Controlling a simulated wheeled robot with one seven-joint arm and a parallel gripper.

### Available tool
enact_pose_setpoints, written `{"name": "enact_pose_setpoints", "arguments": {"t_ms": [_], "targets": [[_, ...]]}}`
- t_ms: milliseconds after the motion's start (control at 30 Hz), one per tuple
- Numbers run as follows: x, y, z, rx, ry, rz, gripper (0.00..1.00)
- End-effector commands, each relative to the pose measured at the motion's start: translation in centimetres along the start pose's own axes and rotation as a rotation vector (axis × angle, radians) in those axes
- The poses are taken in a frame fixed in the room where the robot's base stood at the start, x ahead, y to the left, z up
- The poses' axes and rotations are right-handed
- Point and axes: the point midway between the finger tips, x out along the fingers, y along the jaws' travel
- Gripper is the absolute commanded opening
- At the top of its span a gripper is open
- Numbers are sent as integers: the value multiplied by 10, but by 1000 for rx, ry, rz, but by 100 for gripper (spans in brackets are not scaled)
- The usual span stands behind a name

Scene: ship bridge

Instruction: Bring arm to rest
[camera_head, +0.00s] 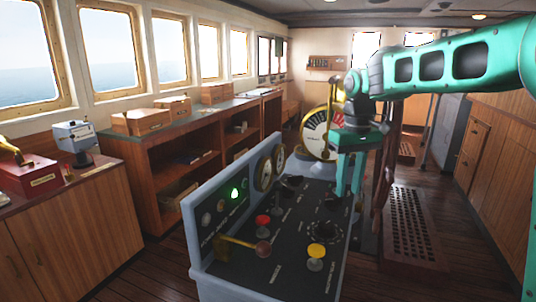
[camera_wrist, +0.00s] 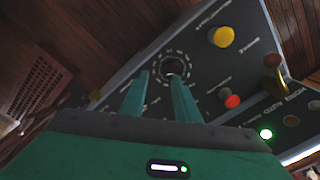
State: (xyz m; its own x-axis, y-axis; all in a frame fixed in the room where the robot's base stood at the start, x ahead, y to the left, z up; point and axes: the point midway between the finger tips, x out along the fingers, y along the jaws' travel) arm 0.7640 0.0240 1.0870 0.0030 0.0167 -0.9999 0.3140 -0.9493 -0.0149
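My teal arm (camera_head: 455,62) reaches in from the right in the head view, and its wrist bends down over the control console. My gripper (camera_head: 349,194) points down above the right part of the console's dark panel. In the wrist view, the two fingers of my gripper (camera_wrist: 158,77) are apart with nothing between them. A round dark knob (camera_wrist: 174,68) with a marked dial lies just beyond the fingertips there. The same knob (camera_head: 327,231) shows in the head view, in front of and below the gripper. I see no contact between the fingers and the panel.
The grey console (camera_head: 210,282) carries a red button (camera_head: 263,220), a yellow button (camera_head: 316,251), a lever with a round brown knob (camera_head: 263,248) and a lit green lamp (camera_head: 235,193). An engine telegraph dial (camera_head: 316,132) stands behind. Wooden cabinets (camera_head: 75,225) line the left; floor shows right.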

Motion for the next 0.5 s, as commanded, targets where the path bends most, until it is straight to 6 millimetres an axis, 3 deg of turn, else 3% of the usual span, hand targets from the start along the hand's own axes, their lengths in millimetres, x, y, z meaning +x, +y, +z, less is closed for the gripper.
{"name": "enact_pose_setpoints", "arguments": {"t_ms": [100,233,400,500], "targets": [[2,36,52,130,4,-4,29],[12,68,119,290,6,-5,29],[33,93,210,490,6,-5,29],[50,97,264,603,4,-4,29]]}}
